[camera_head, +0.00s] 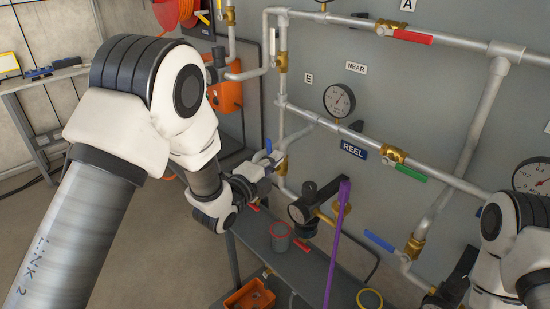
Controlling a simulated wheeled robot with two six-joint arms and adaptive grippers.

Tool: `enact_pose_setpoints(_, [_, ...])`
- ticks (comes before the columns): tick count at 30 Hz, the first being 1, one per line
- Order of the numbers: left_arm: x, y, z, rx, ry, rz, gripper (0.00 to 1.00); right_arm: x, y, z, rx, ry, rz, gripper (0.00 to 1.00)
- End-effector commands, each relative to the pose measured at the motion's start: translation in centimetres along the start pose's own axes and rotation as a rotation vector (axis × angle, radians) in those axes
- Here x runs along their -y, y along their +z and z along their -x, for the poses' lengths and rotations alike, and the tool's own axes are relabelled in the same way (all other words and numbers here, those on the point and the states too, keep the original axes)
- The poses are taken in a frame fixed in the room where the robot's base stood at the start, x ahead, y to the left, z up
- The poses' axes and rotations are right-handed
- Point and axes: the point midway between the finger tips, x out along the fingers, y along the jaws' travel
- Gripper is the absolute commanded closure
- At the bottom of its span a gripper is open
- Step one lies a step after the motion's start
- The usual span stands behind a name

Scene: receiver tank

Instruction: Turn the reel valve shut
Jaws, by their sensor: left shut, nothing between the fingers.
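A dark blue REEL label (353,149) is on the grey panel, below a round gauge. Left of it, a blue lever (268,146) stands upright on a valve in the branch pipe. Right of it, a brass valve (393,155) has a green lever (410,173) lying along the pipe. My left gripper (272,163) is shut and empty, its tips close to the blue-levered valve; I cannot tell whether they touch it. The valve body there is partly hidden. My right gripper (455,285) is at the lower right edge, partly out of frame, its fingers unclear.
A purple bar (338,235) stands upright in front of the panel. A grey cup with a red rim (280,236) stands on the shelf. Another blue lever (380,242) is at lower right. An orange bin (250,298) is below. Open floor lies at left.

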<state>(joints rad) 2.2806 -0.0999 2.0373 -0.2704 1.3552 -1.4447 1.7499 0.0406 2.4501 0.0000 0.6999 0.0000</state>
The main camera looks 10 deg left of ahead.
Motion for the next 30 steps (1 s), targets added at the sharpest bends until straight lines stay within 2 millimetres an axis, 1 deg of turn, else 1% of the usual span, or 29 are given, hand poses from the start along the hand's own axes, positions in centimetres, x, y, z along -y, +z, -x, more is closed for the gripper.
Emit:
enact_pose_setpoints(11, [0.2, 0.3, -0.1, 0.0, 0.009, 0.045, 1.0, 0.0, 0.0, 0.1, 0.0, 0.0, 0.001, 0.6])
enact_pose_setpoints(26, [0.7, 2.0, -0.5, 0.002, 0.07, 0.285, 1.0, 0.0, 0.0, 0.6, 0.0, 0.0, 0.001, 0.6])
enact_pose_setpoints(30, [0.8, 2.7, -0.7, 0.002, 0.094, 0.386, 1.0, 0.0, 0.0, 0.9, 0.0, 0.0, 0.001, 0.6])
